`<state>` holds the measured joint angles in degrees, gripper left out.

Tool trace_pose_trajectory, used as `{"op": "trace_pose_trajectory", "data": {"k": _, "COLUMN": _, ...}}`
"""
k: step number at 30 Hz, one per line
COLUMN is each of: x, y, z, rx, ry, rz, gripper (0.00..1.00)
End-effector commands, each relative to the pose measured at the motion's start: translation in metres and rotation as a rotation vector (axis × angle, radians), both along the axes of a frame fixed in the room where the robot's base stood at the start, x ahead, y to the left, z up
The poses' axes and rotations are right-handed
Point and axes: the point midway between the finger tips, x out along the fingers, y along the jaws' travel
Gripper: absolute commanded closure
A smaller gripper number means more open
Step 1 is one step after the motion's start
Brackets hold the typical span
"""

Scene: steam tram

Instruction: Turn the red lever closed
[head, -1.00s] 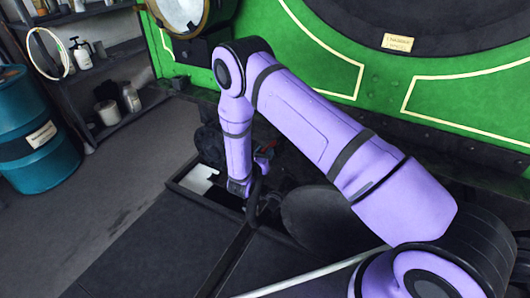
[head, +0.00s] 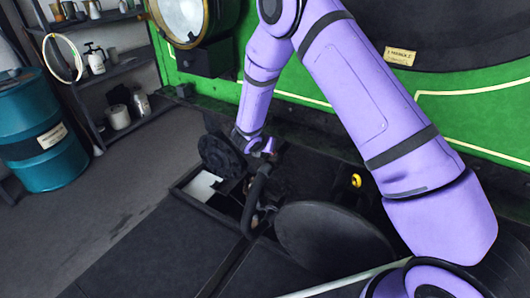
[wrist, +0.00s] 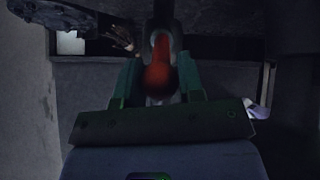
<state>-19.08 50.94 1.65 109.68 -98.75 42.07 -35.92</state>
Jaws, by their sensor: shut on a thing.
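The red lever (wrist: 160,65) shows in the wrist view, pointing toward me from a dark fitting, with its near end between the two fingers of my gripper (wrist: 160,84). The gripper is shut on it. In the head view my gripper (head: 262,147) is at the end of the purple arm, low over the dark opening in the floor beside a black curved pipe (head: 256,196). The lever cannot be made out in the head view; my gripper and the dark parts around it hide it.
A round black lid (head: 330,238) stands tilted right of the pipe. A black knobbed wheel (head: 220,156) is left of the gripper. The green tram front (head: 480,115) with a round lamp (head: 182,15) rises behind.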

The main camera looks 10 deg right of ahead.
Motion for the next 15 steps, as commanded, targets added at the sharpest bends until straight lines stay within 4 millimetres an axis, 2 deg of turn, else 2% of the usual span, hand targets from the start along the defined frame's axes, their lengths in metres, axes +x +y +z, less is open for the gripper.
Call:
{"op": "trace_pose_trajectory", "data": {"k": 4, "x": 0.009, "y": -0.009, "z": 0.009, "rx": 0.088, "ry": 0.079, "rz": -0.005, "gripper": 1.00}}
{"op": "trace_pose_trajectory", "data": {"k": 15, "x": 0.024, "y": -0.024, "z": 0.018, "rx": 0.257, "ry": 0.247, "rz": -0.007, "gripper": 1.00}}
